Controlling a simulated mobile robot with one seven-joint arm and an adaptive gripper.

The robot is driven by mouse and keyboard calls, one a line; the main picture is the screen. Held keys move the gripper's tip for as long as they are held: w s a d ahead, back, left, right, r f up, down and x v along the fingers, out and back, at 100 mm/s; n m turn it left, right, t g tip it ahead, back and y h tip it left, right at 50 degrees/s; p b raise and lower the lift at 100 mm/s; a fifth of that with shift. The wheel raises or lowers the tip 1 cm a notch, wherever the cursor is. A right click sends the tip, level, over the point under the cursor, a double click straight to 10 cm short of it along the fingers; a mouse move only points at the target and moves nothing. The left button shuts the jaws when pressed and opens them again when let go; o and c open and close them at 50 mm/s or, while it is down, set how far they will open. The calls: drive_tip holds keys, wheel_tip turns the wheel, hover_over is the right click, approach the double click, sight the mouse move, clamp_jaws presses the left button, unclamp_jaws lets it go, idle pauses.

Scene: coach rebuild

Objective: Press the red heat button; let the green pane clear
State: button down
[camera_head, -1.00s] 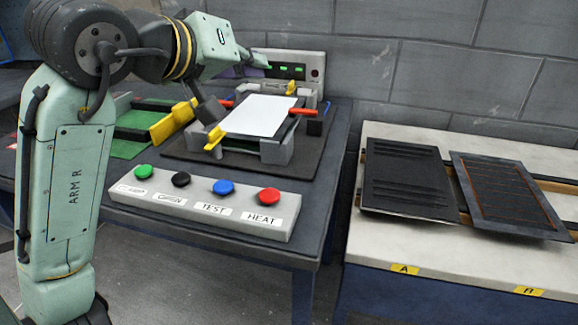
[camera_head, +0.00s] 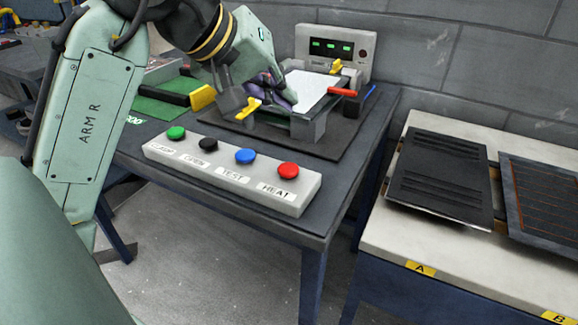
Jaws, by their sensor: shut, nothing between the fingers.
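The red heat button (camera_head: 288,170) is at the right end of a pale button box (camera_head: 240,182), above a label reading HEAT. Green, black and blue buttons stand left of it. A pale, nearly white pane (camera_head: 312,91) lies in a clamp fixture (camera_head: 308,126) behind the box; it does not look green. My gripper (camera_head: 285,95) is shut and empty, behind the button box at the pane's left side, apart from the red button. My wrist partly hides it, and I cannot tell if it touches the pane.
A panel with green displays (camera_head: 333,47) stands behind the fixture. Yellow clamps (camera_head: 248,108) and a red handle (camera_head: 343,92) stick out around it. A green board (camera_head: 160,105) lies left. Dark panels (camera_head: 440,175) lie on a separate bench at right. Space above the buttons is clear.

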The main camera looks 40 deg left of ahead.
drive_tip(key=b, duration=0.6)
hover_over(284, 166)
wheel_tip(284, 166, down, 7)
drive_tip(key=shift+r, duration=0.2)
drive_tip(key=shift+f+b, duration=0.75)
drive_tip(key=shift+f, duration=0.35)
drive_tip(key=shift+f, duration=0.1)
drive_tip(key=shift+f, duration=0.35)
drive_tip(key=shift+f+b, duration=0.3)
drive_tip(key=shift+f, duration=0.15)
idle(0.5)
idle(0.3)
drive_tip(key=shift+r+p, duration=0.9)
wheel_tip(284, 166, up, 5)
drive_tip(key=p, duration=0.4)
drive_tip(key=shift+p, duration=0.3)
